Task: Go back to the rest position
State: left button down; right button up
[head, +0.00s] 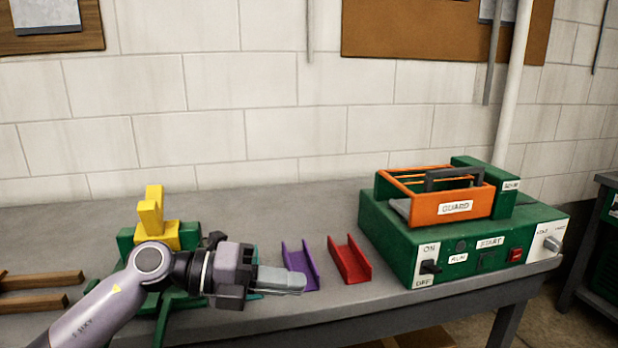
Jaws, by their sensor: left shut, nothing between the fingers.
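My left gripper (283,280) reaches in from the lower left and points right above the grey workbench (224,208). Its fingers are shut with nothing between them. A purple channel piece (301,264) lies on the bench just beyond the fingertips. A red channel piece (348,260) lies to the right of the purple one, apart from the gripper. My right gripper is not in view.
A green machine (470,250) with an orange guard (455,207), switches and a red button stands at the bench's right. A green fixture with a yellow part (152,220) stands behind my left arm, partly hidden. Wooden bars (40,281) lie at far left.

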pick_arm(q)
jog(key=s+a+f+n+t+y, duration=0.4)
jog(key=f+n+t, duration=0.45)
jog(key=n, duration=0.55)
jog(key=s+a+f+n+t+y, duration=0.1)
jog(key=a+f+n+t+y, duration=0.3)
jog(key=a+f+n+t, duration=0.65)
jog(key=s+a+f+n+g+y, duration=0.2)
jog(key=s+f+n+g+y, duration=0.3)
jog(key=s+f+n+g, duration=0.5)
jog(key=s+f, duration=0.5)
jog(key=s, duration=0.1)
jog(key=shift+a, duration=0.2)
jog(key=shift+s, duration=0.1)
